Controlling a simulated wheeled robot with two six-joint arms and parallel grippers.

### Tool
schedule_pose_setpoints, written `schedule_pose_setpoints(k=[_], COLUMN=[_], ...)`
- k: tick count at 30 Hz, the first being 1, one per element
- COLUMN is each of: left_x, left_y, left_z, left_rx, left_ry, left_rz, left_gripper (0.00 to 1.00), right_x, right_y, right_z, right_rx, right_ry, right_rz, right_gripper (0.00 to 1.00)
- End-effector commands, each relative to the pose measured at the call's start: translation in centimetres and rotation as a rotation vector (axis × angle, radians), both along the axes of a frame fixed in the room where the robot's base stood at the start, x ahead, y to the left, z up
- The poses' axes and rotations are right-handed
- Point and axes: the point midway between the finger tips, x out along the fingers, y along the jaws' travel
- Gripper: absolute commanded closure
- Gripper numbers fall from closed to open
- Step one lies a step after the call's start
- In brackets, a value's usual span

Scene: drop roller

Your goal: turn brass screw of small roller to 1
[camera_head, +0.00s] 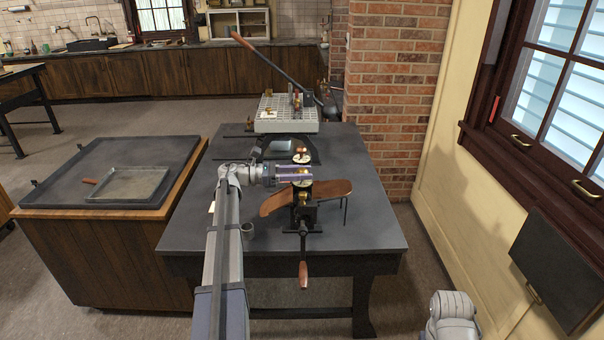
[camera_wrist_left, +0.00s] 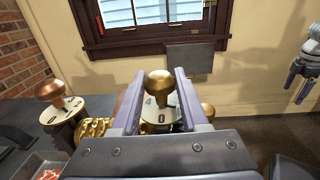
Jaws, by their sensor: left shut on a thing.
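The brass screw (camera_wrist_left: 158,84) has a round knob over a pale numbered dial (camera_wrist_left: 160,114). A 0 is at the dial's near side and a 4 to its left. My left gripper (camera_head: 308,174) is shut on this screw, one finger on each side, above the black stand with a curved copper-coloured plate (camera_head: 330,190). A second, copper-coloured knob (camera_wrist_left: 50,89) on its own pale dial stands to the left in the wrist view. My right gripper (camera_wrist_left: 298,80) hangs far right in that view, its fingers apart and empty.
The stand is on a dark table (camera_head: 375,225) with a crank handle (camera_head: 303,270) over the front edge. A white gridded block (camera_head: 285,124) with a long lever is behind. The table's right side is clear.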

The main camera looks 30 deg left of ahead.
Motion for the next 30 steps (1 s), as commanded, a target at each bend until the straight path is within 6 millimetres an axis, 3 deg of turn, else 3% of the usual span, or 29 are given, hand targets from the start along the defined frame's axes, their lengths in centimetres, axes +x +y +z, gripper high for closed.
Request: schedule_pose_setpoints(k=[12, 28, 29, 30], left_x=[0.21, 0.09, 0.11, 0.10], left_y=[0.03, -0.12, -0.12, -0.13], left_z=[0.04, 0.04, 0.04, 0.04], left_rx=[-0.001, -0.002, -0.002, -0.002], left_ry=[-0.001, -0.001, -0.001, -0.001], left_rz=[-0.163, -0.184, -0.184, -0.184], left_gripper=[1.00, 1.00, 0.55, 0.50], right_x=[0.00, 0.00, 0.00, 0.00], right_y=[0.00, 0.00, 0.00, 0.00], right_z=[0.01, 0.01, 0.01, 0.01], right_rx=[0.000, 0.000, 0.000, 0.000], right_ry=[0.000, 0.000, 0.000, 0.000], right_rz=[0.000, 0.000, 0.000, 0.000], right_gripper=[0.00, 0.00, 0.00, 0.00])
